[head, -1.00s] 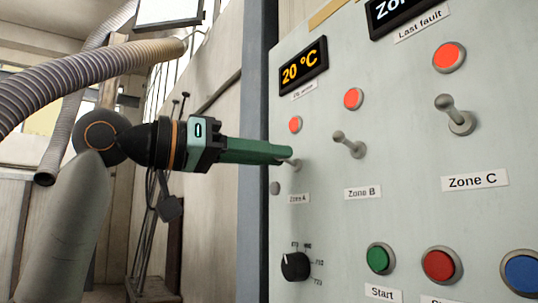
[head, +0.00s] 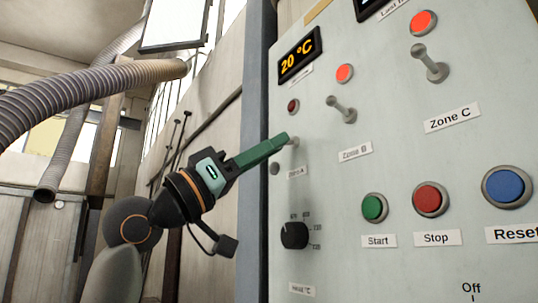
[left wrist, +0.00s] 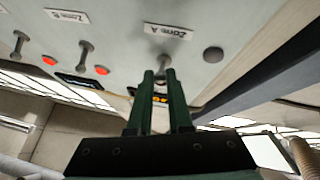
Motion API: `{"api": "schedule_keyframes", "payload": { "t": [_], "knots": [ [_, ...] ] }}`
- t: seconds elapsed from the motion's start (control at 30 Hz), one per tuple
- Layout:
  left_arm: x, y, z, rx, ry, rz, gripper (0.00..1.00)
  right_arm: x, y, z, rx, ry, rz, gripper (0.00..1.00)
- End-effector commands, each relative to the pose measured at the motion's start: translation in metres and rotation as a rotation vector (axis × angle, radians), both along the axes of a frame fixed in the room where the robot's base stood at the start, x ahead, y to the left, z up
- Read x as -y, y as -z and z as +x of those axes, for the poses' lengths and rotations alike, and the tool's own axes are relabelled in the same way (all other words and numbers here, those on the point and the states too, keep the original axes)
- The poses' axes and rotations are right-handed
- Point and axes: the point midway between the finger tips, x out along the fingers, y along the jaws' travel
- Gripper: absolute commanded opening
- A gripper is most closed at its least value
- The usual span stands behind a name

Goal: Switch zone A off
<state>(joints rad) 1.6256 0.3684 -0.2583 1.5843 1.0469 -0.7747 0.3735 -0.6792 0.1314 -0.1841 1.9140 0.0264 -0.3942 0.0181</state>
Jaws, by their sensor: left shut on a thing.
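The Zone A toggle switch (head: 294,143) is on the panel's left side, above its Zone A label (head: 296,173). My left gripper (head: 286,138) has its green fingers at this lever, with its outer end hidden by them in the head view. In the left wrist view, the lever (left wrist: 163,63) runs between the two fingers, and the gripper is shut on it. The lamp (head: 293,106) above Zone A is dark red and unlit. The lever's exact tilt is hard to tell. My right gripper is not in view.
Zone B (head: 343,111) and Zone C (head: 432,65) toggles stand to the right under lit red lamps. Below are a black dial (head: 294,235), a green Start button (head: 374,208), a red Stop button (head: 430,198) and a blue Reset button (head: 507,187). A ribbed hose (head: 90,90) hangs at left.

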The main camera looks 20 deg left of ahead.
Motion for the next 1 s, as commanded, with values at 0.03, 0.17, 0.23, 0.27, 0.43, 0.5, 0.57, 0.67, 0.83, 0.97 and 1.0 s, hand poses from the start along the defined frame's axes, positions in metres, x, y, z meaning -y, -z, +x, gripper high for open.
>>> {"api": "schedule_keyframes", "payload": {
  "t": [0.03,0.17,0.23,0.27,0.43,0.5,0.57,0.67,0.83,0.97,1.0],
  "knots": [
    [0.0007,0.0031,0.0006,0.012,0.001,-0.011,0.00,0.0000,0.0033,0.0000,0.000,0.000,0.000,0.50],
    [0.0007,0.0032,0.0008,0.037,0.001,-0.030,0.00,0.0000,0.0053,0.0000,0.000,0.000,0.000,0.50],
    [0.0008,0.0031,0.0010,0.045,0.001,-0.036,0.00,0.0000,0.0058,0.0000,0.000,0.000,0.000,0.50],
    [0.0008,0.0031,0.0010,0.048,0.001,-0.037,0.00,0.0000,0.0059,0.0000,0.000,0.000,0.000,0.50],
    [0.0008,0.0028,0.0011,0.052,0.000,-0.040,0.00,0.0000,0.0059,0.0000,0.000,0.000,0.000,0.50],
    [0.0008,0.0027,0.0011,0.052,0.000,-0.040,0.00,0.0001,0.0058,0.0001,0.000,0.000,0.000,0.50],
    [0.0009,0.0027,0.0011,0.052,0.000,-0.040,0.00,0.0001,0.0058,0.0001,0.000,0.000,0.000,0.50],
    [0.0010,0.0027,0.0011,0.052,0.000,-0.040,0.00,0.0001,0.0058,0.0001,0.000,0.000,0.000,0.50],
    [0.0010,0.0027,0.0011,0.051,0.000,-0.039,0.37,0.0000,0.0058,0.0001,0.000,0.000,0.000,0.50],
    [0.0011,0.0028,0.0011,0.051,0.000,-0.039,0.48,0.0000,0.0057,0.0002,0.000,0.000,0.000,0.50],
    [0.0010,0.0027,0.0011,0.051,0.000,-0.039,0.48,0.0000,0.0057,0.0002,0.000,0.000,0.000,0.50]
  ]
}}
